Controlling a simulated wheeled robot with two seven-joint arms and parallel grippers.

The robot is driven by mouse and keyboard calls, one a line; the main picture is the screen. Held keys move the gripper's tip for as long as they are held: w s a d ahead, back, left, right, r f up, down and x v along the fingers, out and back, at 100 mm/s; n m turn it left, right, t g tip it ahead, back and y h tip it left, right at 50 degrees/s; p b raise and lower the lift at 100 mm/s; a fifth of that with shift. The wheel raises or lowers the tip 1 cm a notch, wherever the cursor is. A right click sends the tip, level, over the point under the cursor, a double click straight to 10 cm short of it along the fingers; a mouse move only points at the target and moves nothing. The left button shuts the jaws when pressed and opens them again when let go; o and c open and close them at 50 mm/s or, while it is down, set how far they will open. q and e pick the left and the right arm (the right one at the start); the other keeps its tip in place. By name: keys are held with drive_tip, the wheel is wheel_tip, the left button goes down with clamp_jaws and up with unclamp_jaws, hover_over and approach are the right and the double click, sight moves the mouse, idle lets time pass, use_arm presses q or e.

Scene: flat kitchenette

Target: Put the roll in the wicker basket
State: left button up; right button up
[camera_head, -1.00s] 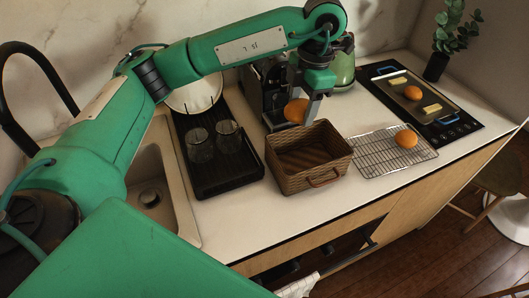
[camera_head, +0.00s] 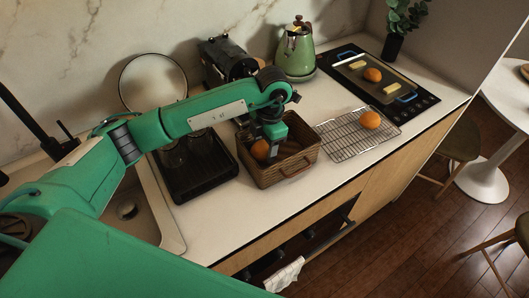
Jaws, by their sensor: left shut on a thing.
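The wicker basket (camera_head: 296,177) is brown and stands on the white counter in the middle of the view, its handle side facing the front. My left gripper (camera_head: 270,146) reaches down into its left part and is shut on an orange-brown roll (camera_head: 260,150). The roll is inside the basket's rim; the gripper and arm hide part of it, and I cannot tell whether it touches the basket floor. A second roll (camera_head: 370,120) lies on the wire rack (camera_head: 345,140) right of the basket. My right gripper is not in view.
A black dish tray (camera_head: 205,187) with glasses stands left of the basket, beside the sink (camera_head: 127,210). A coffee machine (camera_head: 226,60) and green kettle (camera_head: 296,55) stand behind. On the hob at the back right, a tray (camera_head: 386,84) holds another roll and yellow pieces.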

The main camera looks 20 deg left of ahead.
sight(265, 163)
use_arm(q)
drive_tip(key=shift+f, duration=0.55)
wheel_tip(265, 163, down, 3)
drive_tip(key=shift+r+p, duration=0.2)
drive_tip(key=shift+p, duration=0.4)
drive_tip(key=shift+f, duration=0.4)
drive_tip(key=shift+f, duration=0.1)
drive_tip(key=shift+f, duration=0.15)
drive_tip(key=o, duration=1)
